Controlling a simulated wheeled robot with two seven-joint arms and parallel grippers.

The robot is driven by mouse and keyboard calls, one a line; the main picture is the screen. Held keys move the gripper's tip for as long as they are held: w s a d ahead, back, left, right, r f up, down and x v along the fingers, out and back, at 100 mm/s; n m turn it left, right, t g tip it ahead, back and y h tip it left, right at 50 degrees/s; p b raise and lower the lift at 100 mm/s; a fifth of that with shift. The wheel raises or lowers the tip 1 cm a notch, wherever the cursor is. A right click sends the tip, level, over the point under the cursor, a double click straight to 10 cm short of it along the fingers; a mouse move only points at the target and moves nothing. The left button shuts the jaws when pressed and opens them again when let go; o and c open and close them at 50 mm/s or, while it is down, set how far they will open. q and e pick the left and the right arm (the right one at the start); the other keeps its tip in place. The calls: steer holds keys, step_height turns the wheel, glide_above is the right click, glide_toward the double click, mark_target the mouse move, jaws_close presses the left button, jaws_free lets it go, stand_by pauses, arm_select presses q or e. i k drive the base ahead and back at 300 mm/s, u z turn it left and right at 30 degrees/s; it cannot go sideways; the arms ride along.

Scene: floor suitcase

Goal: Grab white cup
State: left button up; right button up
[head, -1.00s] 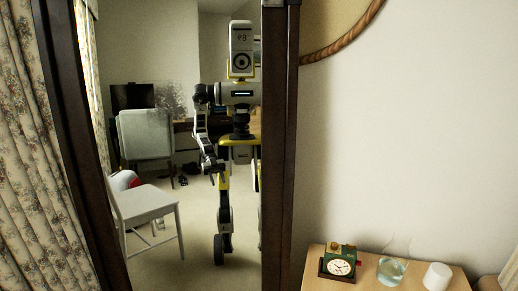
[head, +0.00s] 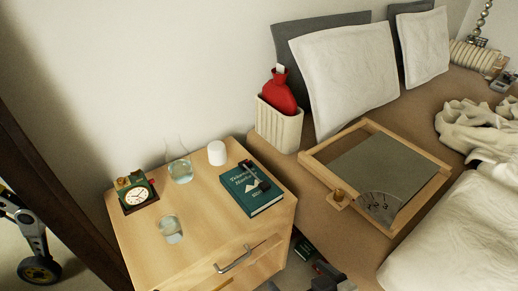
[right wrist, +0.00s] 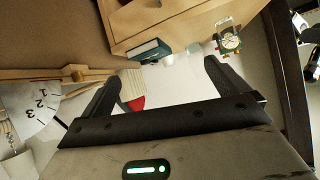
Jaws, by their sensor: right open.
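The white cup (head: 216,153) stands upright at the back of the wooden nightstand (head: 150,239), between the glass carafe (head: 180,172) and the green book (head: 250,190). My right gripper shows only in part at the bottom edge of the head view, in front of the nightstand and well apart from the cup. In the right wrist view my right gripper (right wrist: 161,72) is open, with nothing between its fingers. The nightstand, book and clock show beyond it there; the cup is too small to make out surely. My left gripper is not in view.
A green clock (head: 136,192) and a drinking glass (head: 170,229) stand left of the cup on the nightstand. A dark item lies on the book. Right of it are a red hot-water bottle (head: 279,92) in a ribbed holder and a wooden-framed board (head: 384,170) on the bed.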

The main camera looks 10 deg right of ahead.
mark_target(218, 154)
steer(key=z, duration=0.3)
steer(key=i, duration=0.6)
steer(key=u, duration=1.75)
